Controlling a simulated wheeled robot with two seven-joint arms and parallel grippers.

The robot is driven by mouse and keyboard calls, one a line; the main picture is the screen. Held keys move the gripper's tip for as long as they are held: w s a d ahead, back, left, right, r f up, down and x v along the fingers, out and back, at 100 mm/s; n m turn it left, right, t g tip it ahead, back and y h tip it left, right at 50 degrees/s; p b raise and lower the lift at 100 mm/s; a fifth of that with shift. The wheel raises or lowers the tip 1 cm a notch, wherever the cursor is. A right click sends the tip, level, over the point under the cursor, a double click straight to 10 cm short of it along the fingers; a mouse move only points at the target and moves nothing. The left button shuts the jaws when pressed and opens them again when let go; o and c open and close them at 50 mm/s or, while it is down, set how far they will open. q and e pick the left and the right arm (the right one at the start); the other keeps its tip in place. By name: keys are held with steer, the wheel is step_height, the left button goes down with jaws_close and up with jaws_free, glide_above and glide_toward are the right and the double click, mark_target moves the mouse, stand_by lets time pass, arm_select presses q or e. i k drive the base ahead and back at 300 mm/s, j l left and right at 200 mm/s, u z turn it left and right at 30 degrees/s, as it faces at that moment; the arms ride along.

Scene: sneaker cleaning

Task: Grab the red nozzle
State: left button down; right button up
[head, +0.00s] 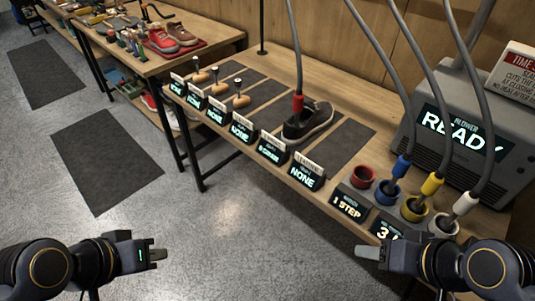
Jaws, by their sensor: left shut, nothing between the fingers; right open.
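The red nozzle (298,103) hangs upright at the end of a grey hose. Its lower end is at the heel-side opening of a dark sneaker (308,124) on the bench; I cannot tell whether they touch. The red holder cup (363,174) on the bench is empty. My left gripper (158,255) is shut and empty, low at the left over the floor, far from the nozzle. My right gripper (366,252) is open and empty, low in front of the bench, below and right of the nozzle.
Blue (400,167), yellow (431,184) and white (465,203) nozzles stand in cups at the right, beside a grey blower box (464,135) reading READY. Small display signs (306,177) line the bench's front edge. Another table (160,62) with shoes is at the back left.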

mark_target(299, 97)
steer(key=i+j+z, duration=0.6)
steer(key=i+j, duration=0.35)
steer(key=i+j+z, duration=0.35)
steer(key=j, duration=0.25)
